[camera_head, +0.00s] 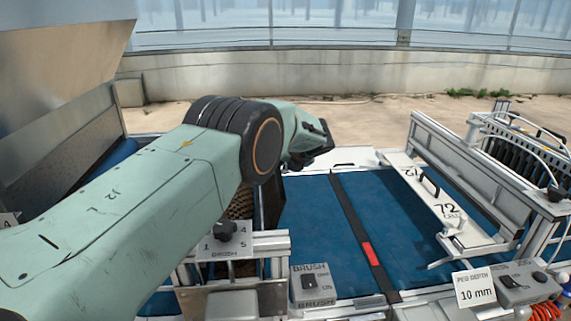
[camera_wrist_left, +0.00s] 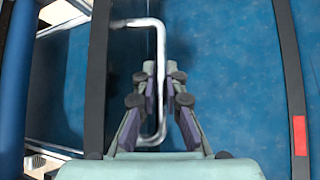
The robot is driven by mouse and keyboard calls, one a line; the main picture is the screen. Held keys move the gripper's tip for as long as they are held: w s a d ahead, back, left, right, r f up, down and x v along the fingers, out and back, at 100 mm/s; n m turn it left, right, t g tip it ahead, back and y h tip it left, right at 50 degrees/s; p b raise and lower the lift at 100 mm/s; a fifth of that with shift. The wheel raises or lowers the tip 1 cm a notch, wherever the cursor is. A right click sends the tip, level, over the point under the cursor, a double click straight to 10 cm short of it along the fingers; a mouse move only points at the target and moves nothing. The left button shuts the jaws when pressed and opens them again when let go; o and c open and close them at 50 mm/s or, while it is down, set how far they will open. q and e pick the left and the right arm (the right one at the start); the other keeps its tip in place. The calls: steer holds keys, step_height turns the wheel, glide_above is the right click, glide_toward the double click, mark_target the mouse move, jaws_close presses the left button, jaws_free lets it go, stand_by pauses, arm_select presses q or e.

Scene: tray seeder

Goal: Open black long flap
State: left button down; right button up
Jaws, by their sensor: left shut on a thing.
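A long black bar (camera_wrist_left: 97,80) runs up the left side of the left wrist view and looks like the black long flap. A bent silver handle (camera_wrist_left: 162,45) stands out from its side. My left gripper (camera_wrist_left: 160,68) is shut on the handle's long straight part. In the head view, my left gripper (camera_head: 318,150) shows above the far end of the blue belt, its fingertips partly hidden by its own body. A dark upright panel (camera_head: 268,210) shows just under my left arm, which hides most of it. My right gripper is not in view.
The blue belt (camera_head: 306,225) carries a black strip with a red mark (camera_head: 370,254). A white numbered bar (camera_head: 425,195) crosses the belt on the right. A brush switch box (camera_head: 313,285) and a peg depth sign (camera_head: 474,288) stand in front.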

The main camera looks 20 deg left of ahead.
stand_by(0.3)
arm_select(q)
steer(key=c, duration=1.7)
jaws_free()
steer(key=shift+s, duration=0.1)
steer(key=shift+r, duration=0.15)
steer(key=v, duration=1.2)
steer(key=shift+d, duration=0.1)
